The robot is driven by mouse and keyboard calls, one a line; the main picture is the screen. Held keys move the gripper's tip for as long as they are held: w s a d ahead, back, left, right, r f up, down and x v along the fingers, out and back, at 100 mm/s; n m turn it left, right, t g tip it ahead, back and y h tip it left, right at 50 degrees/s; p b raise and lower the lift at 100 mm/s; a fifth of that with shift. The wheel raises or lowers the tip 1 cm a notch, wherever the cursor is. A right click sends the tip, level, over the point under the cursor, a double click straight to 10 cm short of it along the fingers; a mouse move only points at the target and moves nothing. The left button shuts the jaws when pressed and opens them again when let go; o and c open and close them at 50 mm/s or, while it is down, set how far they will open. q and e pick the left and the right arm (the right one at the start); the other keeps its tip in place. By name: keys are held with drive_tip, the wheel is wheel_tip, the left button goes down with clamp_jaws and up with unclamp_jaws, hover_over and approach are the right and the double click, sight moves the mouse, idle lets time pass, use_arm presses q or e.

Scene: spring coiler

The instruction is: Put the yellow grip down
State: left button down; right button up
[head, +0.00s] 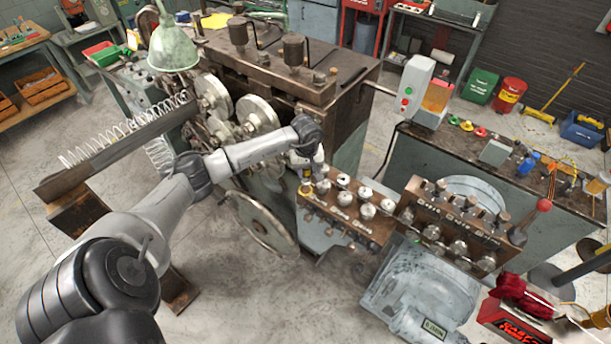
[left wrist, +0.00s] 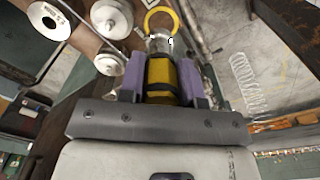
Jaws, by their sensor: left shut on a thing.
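The yellow grip (left wrist: 160,72), with a dark band, sits between the purple finger pads of my left gripper (left wrist: 160,80) in the left wrist view. The gripper is shut on it. A metal piece and a yellow ring (left wrist: 147,22) show just beyond the grip. In the head view my left gripper (head: 306,172) points down at the left end of the brown block with silver rollers (head: 345,222). Only a small yellow part shows below the fingers there. I cannot tell whether the grip touches the block. My right gripper is not in view.
Silver rollers (left wrist: 113,18) stand close left of the grip in the wrist view. A second brown roller block (head: 455,222) and a red-knobbed lever (head: 543,205) are to the right. The big coiling machine (head: 345,100) stands behind. A long spring (head: 125,130) lies at left.

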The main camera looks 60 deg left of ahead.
sight(306, 178)
use_arm(q)
drive_tip(key=shift+s+a+f, duration=0.1)
drive_tip(key=shift+a+f, duration=0.1)
drive_tip(key=shift+f, duration=0.05)
wheel_tip(306, 178, down, 3)
drive_tip(key=shift+d+p, duration=0.1)
drive_tip(key=shift+p, duration=0.6)
drive_tip(key=shift+f, duration=0.35)
drive_tip(key=shift+f, duration=0.15)
drive_tip(key=c, duration=0.8)
unclamp_jaws()
